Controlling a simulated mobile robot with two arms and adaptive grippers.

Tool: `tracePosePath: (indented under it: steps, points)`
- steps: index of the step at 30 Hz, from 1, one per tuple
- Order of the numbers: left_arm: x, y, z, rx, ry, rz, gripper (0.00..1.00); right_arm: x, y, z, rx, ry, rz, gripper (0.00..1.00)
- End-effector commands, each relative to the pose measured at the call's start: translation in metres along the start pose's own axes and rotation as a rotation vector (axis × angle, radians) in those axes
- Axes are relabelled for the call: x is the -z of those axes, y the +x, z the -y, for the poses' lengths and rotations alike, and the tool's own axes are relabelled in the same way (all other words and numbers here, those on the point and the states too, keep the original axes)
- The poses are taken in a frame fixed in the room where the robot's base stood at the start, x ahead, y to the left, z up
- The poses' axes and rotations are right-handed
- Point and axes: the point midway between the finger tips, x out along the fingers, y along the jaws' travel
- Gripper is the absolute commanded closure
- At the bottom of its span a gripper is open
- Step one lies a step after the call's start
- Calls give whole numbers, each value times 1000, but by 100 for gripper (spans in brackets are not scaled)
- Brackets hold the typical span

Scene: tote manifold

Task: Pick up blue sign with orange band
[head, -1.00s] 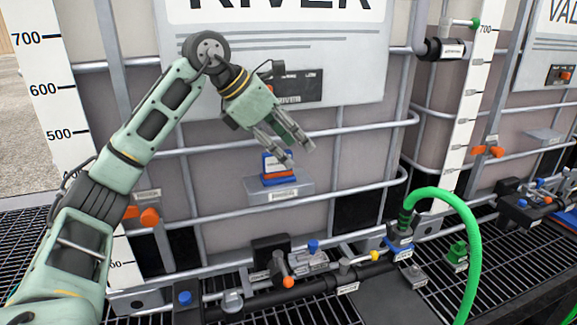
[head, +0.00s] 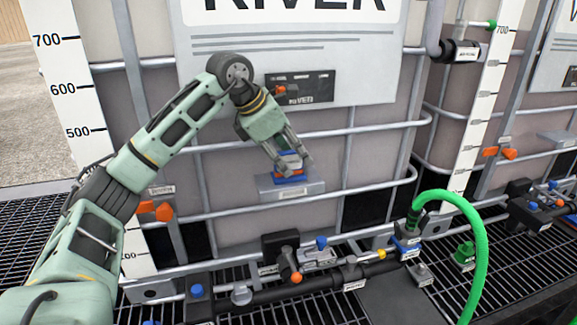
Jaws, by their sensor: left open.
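The blue sign with the orange band (head: 290,175) stands on a small grey shelf (head: 291,191) on the front of the tote cage. My left gripper (head: 292,163) is open, fingers pointing down, right at the sign's upper part. The fingers cover much of the sign, and I cannot tell whether they touch it. The blue lower part and a bit of orange show below the fingers. My right gripper is not in view.
Horizontal cage bars (head: 354,130) run above and below the shelf. A black and orange panel (head: 300,90) sits behind the forearm. Below are a pipe manifold with valves (head: 281,247) and a green hose (head: 477,250) at right.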

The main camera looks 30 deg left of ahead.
Motion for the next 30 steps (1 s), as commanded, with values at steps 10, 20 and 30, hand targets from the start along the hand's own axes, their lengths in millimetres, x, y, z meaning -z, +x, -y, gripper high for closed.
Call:
tracePosePath:
  steps: [10, 20, 30]
  points:
    - [0, 0, 0, 0, 0, 0, 82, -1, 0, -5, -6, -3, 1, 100]
    - [0, 0, 0, 1, 0, -1, 100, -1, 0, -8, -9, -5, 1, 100]
    - [0, 0, 0, 0, 0, 0, 100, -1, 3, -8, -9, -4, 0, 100]
